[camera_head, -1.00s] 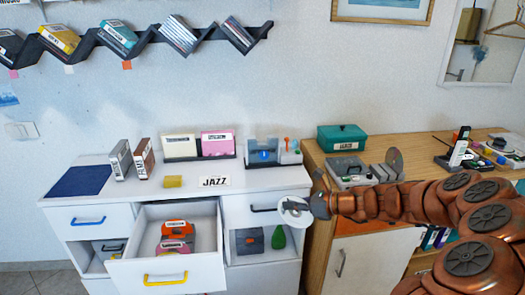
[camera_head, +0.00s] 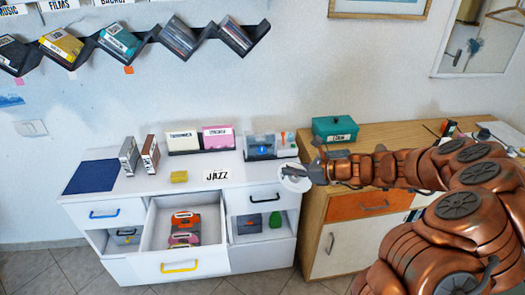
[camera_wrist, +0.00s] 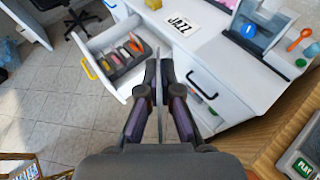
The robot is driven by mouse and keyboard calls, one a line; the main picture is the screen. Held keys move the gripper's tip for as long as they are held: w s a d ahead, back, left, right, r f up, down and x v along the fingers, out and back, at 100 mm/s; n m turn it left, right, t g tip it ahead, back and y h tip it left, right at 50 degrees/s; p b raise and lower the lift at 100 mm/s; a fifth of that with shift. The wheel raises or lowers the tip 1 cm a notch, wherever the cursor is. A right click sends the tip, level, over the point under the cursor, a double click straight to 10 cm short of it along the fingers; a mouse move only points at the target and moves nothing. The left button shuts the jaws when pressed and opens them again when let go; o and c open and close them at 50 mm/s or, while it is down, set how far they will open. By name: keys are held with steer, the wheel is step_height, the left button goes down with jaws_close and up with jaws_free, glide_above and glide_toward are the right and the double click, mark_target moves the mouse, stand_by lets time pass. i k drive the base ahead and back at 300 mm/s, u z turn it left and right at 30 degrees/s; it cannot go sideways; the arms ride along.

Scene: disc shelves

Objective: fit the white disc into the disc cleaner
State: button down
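My gripper (camera_head: 315,173) is shut on the white disc (camera_head: 294,178). The disc is in front of the right end of the white dresser, near the wooden cabinet. In the wrist view the disc (camera_wrist: 158,92) shows edge-on as a thin upright strip between the two dark fingers (camera_wrist: 158,72). A clear and grey unit with a blue round mark (camera_head: 262,149), which looks like the disc cleaner, stands at the back right of the dresser top. It also shows in the wrist view (camera_wrist: 250,28), ahead and to the right of my fingers. Its slot cannot be made out.
The white dresser (camera_head: 240,178) has an open middle drawer (camera_head: 150,235) with cases inside. A JAZZ card (camera_head: 217,174) and yellow block (camera_head: 179,177) lie on top. The wooden cabinet (camera_head: 312,210) carries a teal box (camera_head: 335,129) and a grey PLAY device (camera_wrist: 300,150).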

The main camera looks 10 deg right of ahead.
mark_target(270, 144)
steer(key=u, duration=0.2)
steer(key=i, duration=1.25)
steer(key=u, duration=0.6)
